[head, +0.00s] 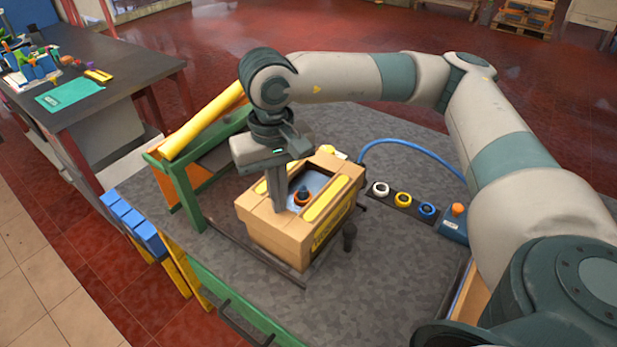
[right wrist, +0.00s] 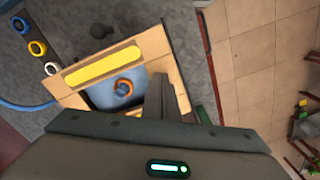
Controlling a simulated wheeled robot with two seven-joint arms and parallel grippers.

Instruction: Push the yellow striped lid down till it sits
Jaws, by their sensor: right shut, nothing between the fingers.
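A tan box (head: 272,238) stands on the grey bench top. Its tan top, which I take for the lid (head: 348,172), has yellow stripes along its edges and a blue-grey middle with a dark knob in an orange ring. In the right wrist view the lid (right wrist: 155,45) shows one long yellow stripe and the orange ring. My right gripper (head: 279,207) is shut and empty, pointing down at the lid's left part, beside the knob. Its fingers show in the wrist view (right wrist: 160,80). I cannot tell whether they touch the lid, or whether it sits level. My left gripper is out of view.
White, yellow and blue rings (head: 403,199) and an orange-topped blue unit (head: 454,225) lie right of the box. A blue hose (head: 415,146) curves behind them. A green frame with a yellow roll (head: 203,120) stands to the left. A dark post (head: 349,238) stands in front.

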